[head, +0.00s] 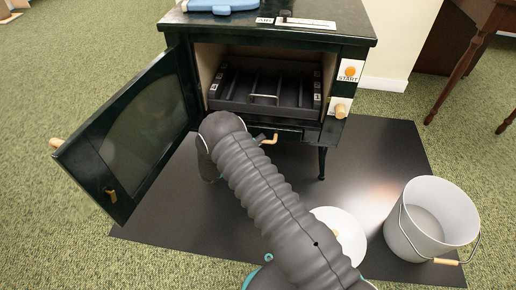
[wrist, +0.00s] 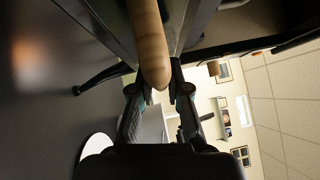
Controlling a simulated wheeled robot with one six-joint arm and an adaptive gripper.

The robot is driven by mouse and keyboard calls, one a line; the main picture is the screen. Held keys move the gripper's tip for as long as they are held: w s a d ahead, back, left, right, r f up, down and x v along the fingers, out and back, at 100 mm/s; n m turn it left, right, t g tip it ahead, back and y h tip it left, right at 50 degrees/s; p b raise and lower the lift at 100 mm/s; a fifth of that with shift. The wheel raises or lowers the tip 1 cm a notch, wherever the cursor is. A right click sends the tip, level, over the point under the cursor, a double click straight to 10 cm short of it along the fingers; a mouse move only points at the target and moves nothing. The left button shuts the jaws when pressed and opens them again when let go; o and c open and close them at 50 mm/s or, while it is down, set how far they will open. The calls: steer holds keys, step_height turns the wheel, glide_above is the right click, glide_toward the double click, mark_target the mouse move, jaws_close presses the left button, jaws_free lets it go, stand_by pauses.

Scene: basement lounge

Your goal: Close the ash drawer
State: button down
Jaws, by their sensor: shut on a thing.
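The dark stove (head: 345,122) stands ahead with its firebox open. Low on its front, under the firebox, is the ash drawer (head: 289,134), partly hidden behind my arm. I cannot tell how far out it sits. A wooden handle (head: 269,139) shows at its front, just right of my wrist. In the wrist view, the rounded wooden handle (wrist: 150,45) comes down between the fingertips of my gripper (wrist: 160,90), which is shut on it. In the head view my arm hides most of my gripper.
The glass stove door (head: 140,135) hangs open at the left. A black tray (head: 262,90) with a wire handle sits in the firebox. A white bucket (head: 430,218) stands on the black floor plate (head: 375,150) at right, near a white round thing (head: 342,232). A wooden table leg (head: 458,80) is farther right.

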steer(key=shift+w+d, duration=0.1)
steer(key=shift+w, duration=0.75)
steer(key=c, duration=1.1)
jaws_free()
steer(key=shift+d, duration=0.1)
steer(key=shift+c, duration=0.2)
steer(key=v, duration=1.2)
steer(key=shift+f, duration=0.1)
